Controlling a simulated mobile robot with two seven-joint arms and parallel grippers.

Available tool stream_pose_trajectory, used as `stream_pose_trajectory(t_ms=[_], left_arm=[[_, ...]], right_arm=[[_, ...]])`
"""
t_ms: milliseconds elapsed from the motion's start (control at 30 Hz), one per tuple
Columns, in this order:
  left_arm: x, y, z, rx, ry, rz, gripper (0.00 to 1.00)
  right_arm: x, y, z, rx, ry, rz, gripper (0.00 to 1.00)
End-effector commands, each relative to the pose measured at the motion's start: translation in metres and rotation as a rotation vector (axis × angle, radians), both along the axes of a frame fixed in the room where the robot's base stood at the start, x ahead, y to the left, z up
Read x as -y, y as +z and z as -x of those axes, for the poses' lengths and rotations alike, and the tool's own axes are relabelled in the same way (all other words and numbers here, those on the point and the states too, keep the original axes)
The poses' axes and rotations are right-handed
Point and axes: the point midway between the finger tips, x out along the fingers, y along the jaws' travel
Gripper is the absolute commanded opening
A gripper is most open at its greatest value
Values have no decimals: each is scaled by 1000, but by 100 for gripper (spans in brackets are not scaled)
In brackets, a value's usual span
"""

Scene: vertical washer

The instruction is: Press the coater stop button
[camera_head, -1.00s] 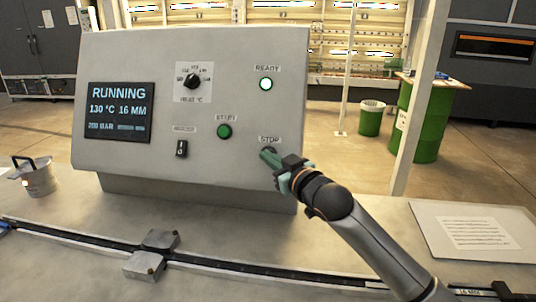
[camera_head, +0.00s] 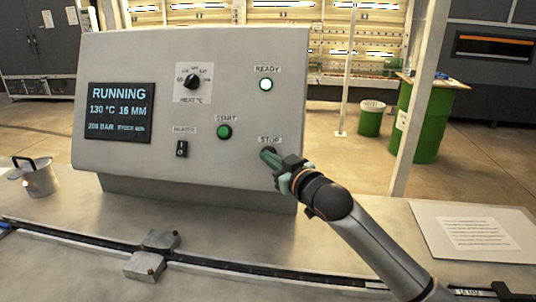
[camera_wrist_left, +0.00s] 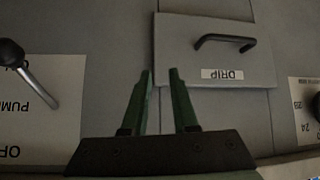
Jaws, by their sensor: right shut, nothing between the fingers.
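The stop button (camera_head: 267,151) sits under the STOP label at the lower right of the grey control panel (camera_head: 130,60). Only a dark sliver of it shows behind my right gripper (camera_head: 268,156). The right gripper is shut and empty, its green fingertips at the button; I cannot tell whether they touch it. The panel's screen (camera_head: 120,112) reads RUNNING, 130 °C, 16 MM. The round READY lamp (camera_head: 266,84) is lit pale green-white. My left gripper (camera_wrist_left: 160,75) shows in the left wrist view with its green fingers apart and nothing between them.
The green START button (camera_head: 224,132), a black rocker switch (camera_head: 181,149) and a heat knob (camera_head: 191,82) are on the panel. A metal pot (camera_head: 40,180) stands left on the bench. In the left wrist view, a DRIP drawer (camera_wrist_left: 215,55) lies beyond the fingers.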

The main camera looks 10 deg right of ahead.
Motion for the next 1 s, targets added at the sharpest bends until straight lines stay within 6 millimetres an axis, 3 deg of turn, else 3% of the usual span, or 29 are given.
stream_pose_trajectory(t_ms=[1000], left_arm=[[0, 3, 0, 0, 0, 0, 27]], right_arm=[[3, -5, -9, 0, 1, -1, 0]])
